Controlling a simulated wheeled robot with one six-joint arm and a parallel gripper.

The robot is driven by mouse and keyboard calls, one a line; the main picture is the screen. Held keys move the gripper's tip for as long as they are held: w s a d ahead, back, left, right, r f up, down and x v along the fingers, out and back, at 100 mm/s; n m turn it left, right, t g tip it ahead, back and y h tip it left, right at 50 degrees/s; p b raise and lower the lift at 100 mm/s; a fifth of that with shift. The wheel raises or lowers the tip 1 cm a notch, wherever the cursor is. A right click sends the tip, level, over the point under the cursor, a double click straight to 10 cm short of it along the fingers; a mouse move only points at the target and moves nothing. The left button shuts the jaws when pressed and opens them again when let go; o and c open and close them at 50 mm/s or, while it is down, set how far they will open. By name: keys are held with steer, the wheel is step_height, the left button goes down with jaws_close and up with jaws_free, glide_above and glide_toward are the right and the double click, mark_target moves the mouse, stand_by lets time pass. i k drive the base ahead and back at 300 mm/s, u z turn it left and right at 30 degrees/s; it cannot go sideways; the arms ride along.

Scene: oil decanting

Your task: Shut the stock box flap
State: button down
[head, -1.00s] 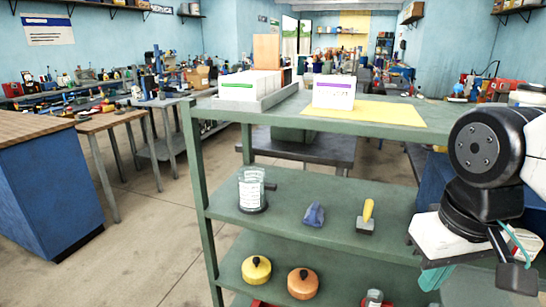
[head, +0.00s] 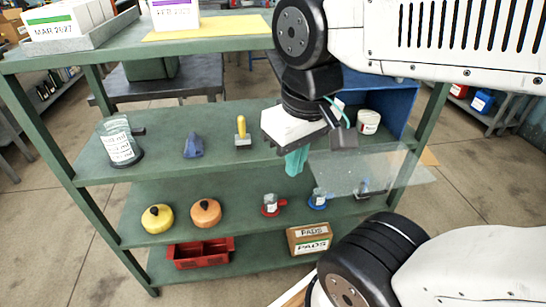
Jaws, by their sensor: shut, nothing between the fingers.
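The stock box is likely the blue open-fronted box (head: 400,105) on the right end of the middle shelf, partly hidden by my arm. A clear flap (head: 395,172) juts out level or nearly so from its lower front, past the shelf edge; the flap is open. My gripper (head: 296,163), with teal fingers below a white body, is shut and empty. In the head view it appears just left of the flap; whether it touches it cannot be told.
A white tub (head: 368,122) stands in the blue box. The middle shelf (head: 215,170) also holds a glass jar (head: 119,142), a blue block (head: 193,145) and a yellow-handled tool (head: 242,132). Lidded pots, small bottles, a red tray (head: 201,253) and a pads box (head: 310,238) sit lower.

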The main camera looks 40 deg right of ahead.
mark_target(359, 193)
steer(key=z, duration=1.9)
steer(key=k, duration=0.9)
steer(key=u, duration=1.45)
